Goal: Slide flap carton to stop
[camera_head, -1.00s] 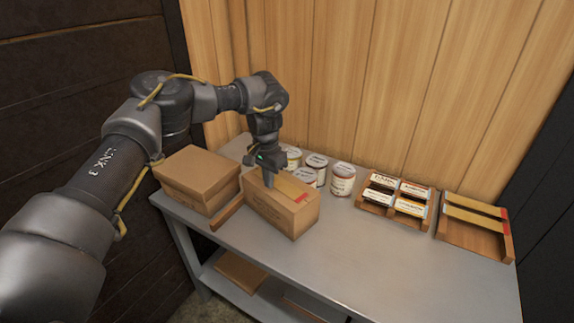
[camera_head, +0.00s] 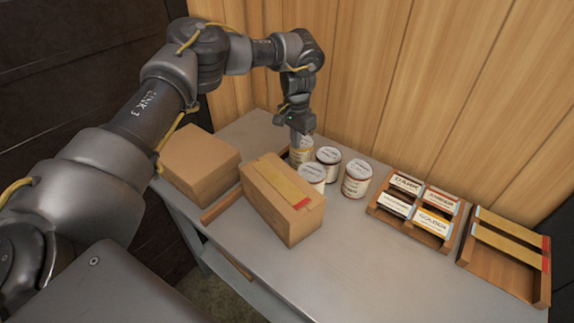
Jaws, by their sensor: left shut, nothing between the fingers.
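The carton (camera_head: 290,226) is a brown box with its top closed, standing on the grey table. A tan strip (camera_head: 275,178) with a red end runs along its top. A low wooden bar (camera_head: 221,205), perhaps the stop, lies on the table at the carton's left side; I cannot tell whether they touch. My left gripper (camera_head: 299,142) is shut and empty, pointing down behind the carton, in front of or over the rearmost jar (camera_head: 300,157). It is apart from the carton. My right gripper is not in view.
A plain brown box (camera_head: 200,165) stands left of the bar. Several labelled jars (camera_head: 357,180) stand behind the carton. A wooden card holder (camera_head: 415,212) and a tray with tan strips (camera_head: 505,255) are at the right. The table's front middle is clear.

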